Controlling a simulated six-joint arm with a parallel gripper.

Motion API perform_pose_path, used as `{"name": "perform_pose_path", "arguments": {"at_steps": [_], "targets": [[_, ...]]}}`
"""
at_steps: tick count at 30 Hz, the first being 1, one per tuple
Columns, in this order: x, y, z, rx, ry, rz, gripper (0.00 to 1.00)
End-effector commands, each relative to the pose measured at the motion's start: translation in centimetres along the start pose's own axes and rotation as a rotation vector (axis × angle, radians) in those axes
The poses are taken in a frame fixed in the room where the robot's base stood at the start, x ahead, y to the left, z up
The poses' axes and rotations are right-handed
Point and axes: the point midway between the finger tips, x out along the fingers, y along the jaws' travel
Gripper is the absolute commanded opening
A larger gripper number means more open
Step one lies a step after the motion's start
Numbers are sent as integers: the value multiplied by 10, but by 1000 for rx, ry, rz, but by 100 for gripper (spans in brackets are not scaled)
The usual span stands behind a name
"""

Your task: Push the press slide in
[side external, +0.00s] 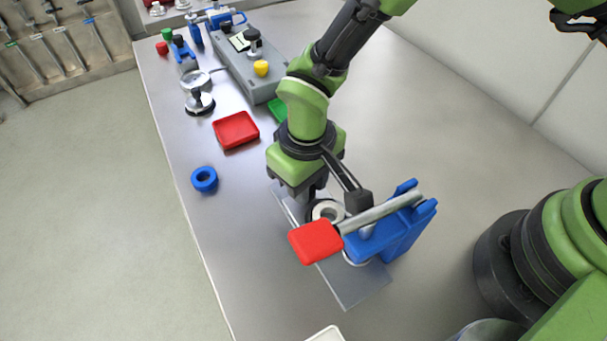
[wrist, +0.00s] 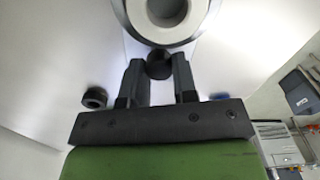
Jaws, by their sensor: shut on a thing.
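The press has a blue frame (side external: 400,232), a steel lever bar (side external: 385,212) with a red grip (side external: 315,242), and a flat grey base plate (side external: 362,288). A pale ring-shaped part (side external: 326,210) sits beneath the lever, and a pale ring in a dark rim shows in the wrist view (wrist: 168,12). My gripper (side external: 307,198) is low over the plate, beside that part. In the wrist view, my gripper (wrist: 158,80) is shut on a small black knob (wrist: 158,64) just below the ring. The side view hides the knob and fingertips.
A blue ring (side external: 204,179) and a red tray (side external: 236,131) lie to the left. A grey control box (side external: 250,65) with a yellow button (side external: 261,68) stands behind. The lever's red grip is close to my gripper.

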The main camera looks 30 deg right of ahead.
Motion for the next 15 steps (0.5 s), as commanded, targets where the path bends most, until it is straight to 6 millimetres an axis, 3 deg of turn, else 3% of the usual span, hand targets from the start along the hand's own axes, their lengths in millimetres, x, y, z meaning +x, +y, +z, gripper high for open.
{"name": "perform_pose_path", "arguments": {"at_steps": [2,3,5,15], "targets": [[0,-1,0,1,2,-1,0],[0,-1,0,1,2,-1,36],[0,0,0,1,1,-1,49],[-3,0,-1,0,2,-1,52]]}}
